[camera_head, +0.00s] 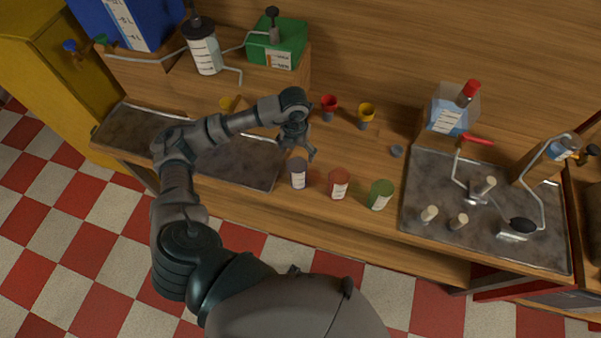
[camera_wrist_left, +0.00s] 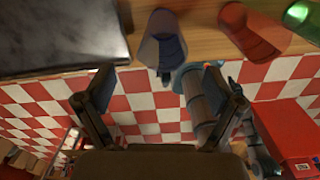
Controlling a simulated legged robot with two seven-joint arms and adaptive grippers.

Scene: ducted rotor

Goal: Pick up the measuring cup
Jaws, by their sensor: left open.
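Three small labelled cups stand in a row near the counter's front edge: a grey-purple cup (camera_head: 298,174), a red cup (camera_head: 339,184) and a green cup (camera_head: 380,195). A small grey round cup (camera_head: 397,151) sits further right. I cannot tell which of these is the measuring cup. My left gripper (camera_head: 298,150) is open and empty, just behind and above the grey-purple cup. In the left wrist view the grey-purple cup (camera_wrist_left: 163,48) lies beyond the open fingers (camera_wrist_left: 163,92), apart from them. The red cup (camera_wrist_left: 250,32) and green cup (camera_wrist_left: 303,18) show to its right.
A dark stone slab (camera_head: 240,160) lies left, another (camera_head: 425,172) right with pegs and a metal frame. A green box (camera_head: 280,42) stands at the back.

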